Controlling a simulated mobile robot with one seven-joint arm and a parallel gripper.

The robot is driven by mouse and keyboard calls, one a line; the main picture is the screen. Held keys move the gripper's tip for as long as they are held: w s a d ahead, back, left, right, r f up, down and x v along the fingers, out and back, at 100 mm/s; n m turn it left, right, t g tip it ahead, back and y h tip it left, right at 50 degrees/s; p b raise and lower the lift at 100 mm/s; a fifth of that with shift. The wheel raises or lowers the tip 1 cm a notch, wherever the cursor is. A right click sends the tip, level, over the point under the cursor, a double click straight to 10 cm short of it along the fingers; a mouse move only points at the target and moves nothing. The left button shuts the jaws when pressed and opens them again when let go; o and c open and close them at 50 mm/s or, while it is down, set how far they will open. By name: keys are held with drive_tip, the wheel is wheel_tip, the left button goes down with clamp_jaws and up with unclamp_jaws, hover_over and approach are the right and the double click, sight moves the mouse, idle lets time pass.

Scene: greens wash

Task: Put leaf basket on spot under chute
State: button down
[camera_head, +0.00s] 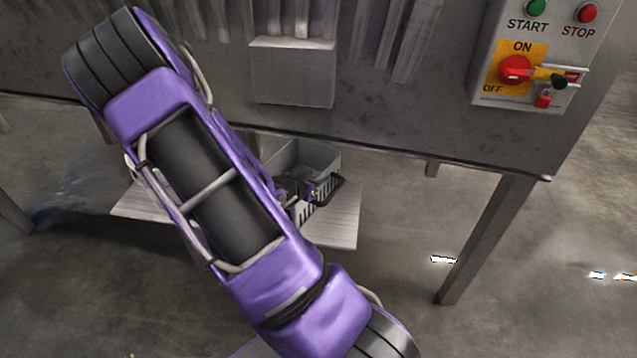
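A grey open-topped basket (318,157), which looks like the leaf basket, is at a pale flat board (345,225) under the machine. I cannot tell whether it rests on the board or is held just above it. A metal chute (292,78) juts from the machine front above it. My purple arm crosses the view and hides the basket's left side and the middle of the board. My gripper (318,192) is at the basket's near side, dark and small, partly behind my arm. Its fingers are not clear, so I cannot tell whether it grips the basket. The spot itself is not distinguishable.
A control box (535,55) with START and STOP buttons and a red rotary switch is on the machine front at upper right. A metal leg (485,240) stands right of the board. The concrete floor between board and leg is clear.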

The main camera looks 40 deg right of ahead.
drive_tip(key=shift+a+f, duration=0.15)
drive_tip(key=shift+f, duration=0.05)
drive_tip(key=c, duration=1.5)
unclamp_jaws()
drive_tip(key=shift+f, duration=0.2)
drive_tip(key=o, duration=0.4)
drive_tip(key=shift+o, duration=0.2)
drive_tip(key=shift+r, duration=0.2)
drive_tip(key=p+v, duration=0.3)
drive_tip(key=v, duration=0.9)
drive_tip(key=shift+s, duration=0.1)
